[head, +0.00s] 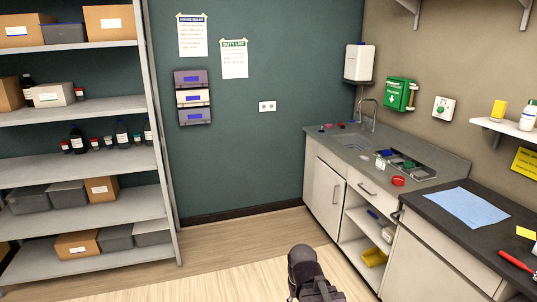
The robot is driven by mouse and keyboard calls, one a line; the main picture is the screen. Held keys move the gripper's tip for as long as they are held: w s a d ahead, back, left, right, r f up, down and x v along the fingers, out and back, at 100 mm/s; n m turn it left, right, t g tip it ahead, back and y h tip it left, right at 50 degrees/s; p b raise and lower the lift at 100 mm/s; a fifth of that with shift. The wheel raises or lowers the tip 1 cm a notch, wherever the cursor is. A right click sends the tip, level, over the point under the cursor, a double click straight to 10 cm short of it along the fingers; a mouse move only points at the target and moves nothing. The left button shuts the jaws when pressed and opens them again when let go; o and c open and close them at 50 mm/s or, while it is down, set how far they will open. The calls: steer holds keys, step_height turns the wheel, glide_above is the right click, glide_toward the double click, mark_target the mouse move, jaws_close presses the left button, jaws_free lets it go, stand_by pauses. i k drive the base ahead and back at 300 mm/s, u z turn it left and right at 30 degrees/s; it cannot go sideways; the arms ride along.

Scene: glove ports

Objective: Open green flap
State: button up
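A dark panel (394,161) with several small coloured pieces is set in the grey sink counter at the right. A small green piece (409,165) on it may be the green flap. It is too small to tell whether it is open or shut. A larger green wall box (398,94) with white markings hangs above the counter. My gripper (318,292) shows only in part, dark, at the bottom edge, well apart from the counter. Its fingers cannot be made out.
A red round object (398,181) sits at the counter's front edge. A blue sheet (468,207) lies on the dark worktop at the right. A tap (369,113) stands at the back. Loaded shelves (75,181) fill the left. The floor (225,262) between is clear.

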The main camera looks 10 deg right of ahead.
mark_target(394, 92)
steer(key=z, duration=0.2)
steer(key=i, duration=1.6)
steer(key=z, duration=0.5)
steer(key=i, duration=2.25)
steer(key=z, duration=0.25)
